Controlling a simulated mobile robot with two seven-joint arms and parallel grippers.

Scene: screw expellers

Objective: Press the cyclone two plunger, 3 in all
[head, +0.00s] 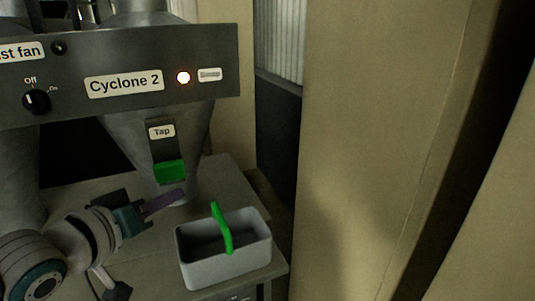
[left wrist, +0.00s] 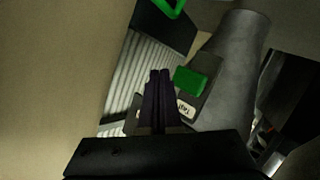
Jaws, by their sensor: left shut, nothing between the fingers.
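The Cyclone 2 label (head: 124,84) is on a dark panel above a grey metal cone (head: 195,125). Below it, a dark bracket labelled Tap carries a green block (head: 169,171), the only plunger-like part I see there. The green block also shows in the left wrist view (left wrist: 190,81). My left gripper (head: 182,192) has purple fingers and is shut and empty. Its tips are just below and beside the green block in the head view. In the left wrist view the shut fingertips (left wrist: 159,73) are just left of the block. I cannot tell whether they touch it.
A round lamp (head: 183,77) glows on the panel beside a small label. A grey bin (head: 222,270) with a green handle (head: 222,228) stands on the bench at right of my left gripper. A beige wall or pillar (head: 385,150) fills the right side.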

